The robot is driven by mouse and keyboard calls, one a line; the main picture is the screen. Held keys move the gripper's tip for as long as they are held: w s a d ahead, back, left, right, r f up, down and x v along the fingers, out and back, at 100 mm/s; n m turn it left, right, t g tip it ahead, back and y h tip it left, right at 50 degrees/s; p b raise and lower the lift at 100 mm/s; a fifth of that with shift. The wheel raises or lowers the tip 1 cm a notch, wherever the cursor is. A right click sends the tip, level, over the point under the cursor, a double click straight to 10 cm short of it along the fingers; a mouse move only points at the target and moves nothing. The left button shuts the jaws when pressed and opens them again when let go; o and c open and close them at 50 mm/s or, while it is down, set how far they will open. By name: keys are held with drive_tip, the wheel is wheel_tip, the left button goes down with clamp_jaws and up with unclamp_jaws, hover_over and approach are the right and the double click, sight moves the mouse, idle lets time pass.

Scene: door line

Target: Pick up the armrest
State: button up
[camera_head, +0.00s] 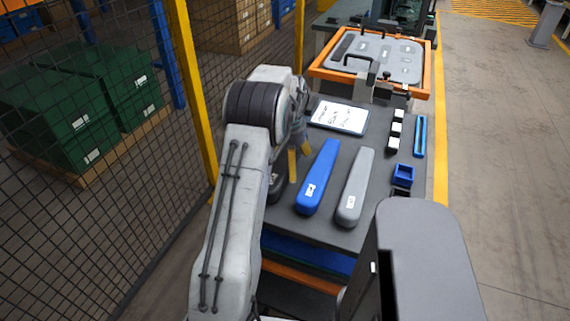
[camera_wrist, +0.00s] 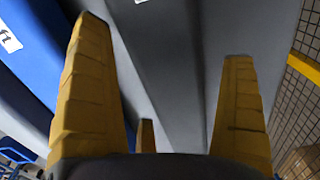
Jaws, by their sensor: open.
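Two long tapered armrest-like pieces lie side by side on the dark grey table (camera_head: 283,216): a blue armrest (camera_head: 320,175) and a grey armrest (camera_head: 356,184), each with a small white label. My gripper (camera_head: 298,164) has yellow fingers pointing down, just left of the blue armrest in the head view. My arm partly hides it there. In the wrist view my gripper (camera_wrist: 165,110) is open, with its fingers wide apart. A labelled blue surface fills the left edge there. Grey surfaces show between the fingers; I cannot tell which is table. No hold on either armrest shows.
A white-faced tablet (camera_head: 341,117) lies behind the armrests. A small blue box (camera_head: 403,174), black-and-white blocks (camera_head: 394,130) and a blue strip (camera_head: 420,137) are on the right. A mesh fence with a yellow post (camera_head: 190,85) is left.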

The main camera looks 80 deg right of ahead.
drive_tip(key=shift+c, duration=0.3)
drive_tip(key=c, duration=1.2)
drive_tip(key=shift+r, duration=0.15)
wheel_tip(320, 180, up, 10)
drive_tip(key=shift+r+p, duration=0.2)
drive_tip(key=shift+p, duration=0.1)
